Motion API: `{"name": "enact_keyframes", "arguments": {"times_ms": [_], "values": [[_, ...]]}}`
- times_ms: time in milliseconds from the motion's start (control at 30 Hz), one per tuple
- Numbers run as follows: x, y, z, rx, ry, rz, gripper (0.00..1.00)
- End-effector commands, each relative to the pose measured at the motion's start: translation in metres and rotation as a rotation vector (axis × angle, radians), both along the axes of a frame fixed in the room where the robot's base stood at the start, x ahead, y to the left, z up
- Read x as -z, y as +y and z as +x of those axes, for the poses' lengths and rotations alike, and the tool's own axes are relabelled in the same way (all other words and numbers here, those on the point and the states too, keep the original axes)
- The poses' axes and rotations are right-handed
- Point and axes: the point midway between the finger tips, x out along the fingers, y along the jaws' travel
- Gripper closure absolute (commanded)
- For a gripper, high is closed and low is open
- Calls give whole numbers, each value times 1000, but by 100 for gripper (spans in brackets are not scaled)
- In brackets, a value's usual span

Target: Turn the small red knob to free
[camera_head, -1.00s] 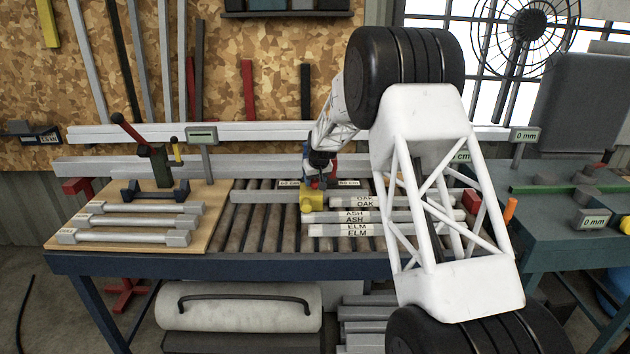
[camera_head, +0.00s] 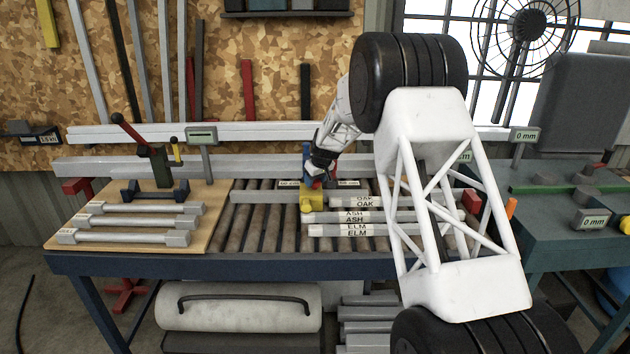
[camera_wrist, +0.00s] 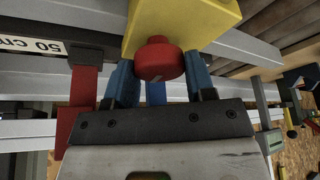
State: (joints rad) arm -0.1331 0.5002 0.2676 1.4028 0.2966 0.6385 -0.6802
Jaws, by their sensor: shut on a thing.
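The small red knob (camera_wrist: 158,60) sits on the side of a yellow block (camera_wrist: 185,22) in the wrist view. My gripper (camera_wrist: 155,80) has its two blue fingers on either side of the knob, closed on it. In the head view the yellow block (camera_head: 312,201) stands on the roller bench at the left ends of the labelled bars. My gripper (camera_head: 312,180) is just above and behind that block there. The knob is too small and covered to make out clearly in the head view. No marking for free is readable.
Bars labelled OAK, ASH and ELM (camera_head: 355,230) lie on the rollers right of the block. A label reading 50 cm (camera_wrist: 30,43) and a red upright (camera_wrist: 82,95) are close to my gripper. A wooden board (camera_head: 120,235) with grey bars lies left.

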Motion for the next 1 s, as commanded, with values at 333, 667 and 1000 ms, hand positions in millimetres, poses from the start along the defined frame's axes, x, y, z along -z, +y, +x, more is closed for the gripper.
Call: {"name": "enact_keyframes", "arguments": {"times_ms": [333, 667, 1000], "values": [[1, 0, 0, 0, 1, -1, 24], [-2, -1, -1, 0, -1, -1, 24], [-26, -6, -8, 1, -2, -1, 24]]}}
